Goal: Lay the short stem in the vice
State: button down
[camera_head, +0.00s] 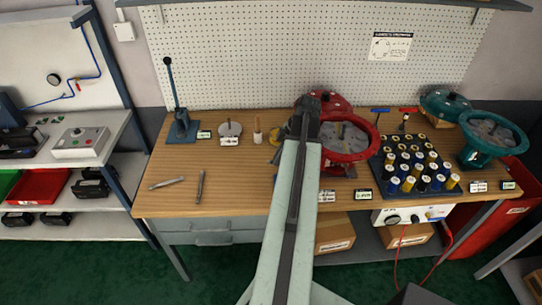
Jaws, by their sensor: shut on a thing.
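My arm reaches up the middle of the head view over the wooden bench. My gripper (308,104) is the dark part at its far end, in front of the red casting. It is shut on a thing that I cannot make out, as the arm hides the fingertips. Two grey metal rods lie on the bench at the left: one rod (166,183) nearly crosswise, the other rod (201,187) nearly lengthwise. I cannot tell whether either is the short stem.
Red round castings (345,140) stand right of my arm. A dark rack (411,184) of yellow, blue and white cylinders stands further right, with teal castings (493,133) beyond. A blue lever press (183,127) stands at the back left. The front left bench is mostly clear.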

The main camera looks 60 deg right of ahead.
jog(key=shift+w+f+b, duration=0.15)
jog(key=shift+f+b, duration=0.55)
jog(key=shift+f, duration=0.15)
jog(key=f+b, duration=0.5)
jog(key=shift+s+f, duration=0.1)
jog(key=shift+s, duration=0.1)
jog(key=shift+f+b, duration=1)
jog(key=shift+b, duration=0.15)
jog(key=c, duration=1.3)
grip_release()
jog(key=shift+c, duration=0.2)
jog(key=p+v, duration=0.7)
jog(key=shift+r, duration=0.25)
jog(key=shift+s+d+r, duration=0.15)
jog(key=shift+s+r, duration=0.1)
jog(key=shift+f, duration=0.1)
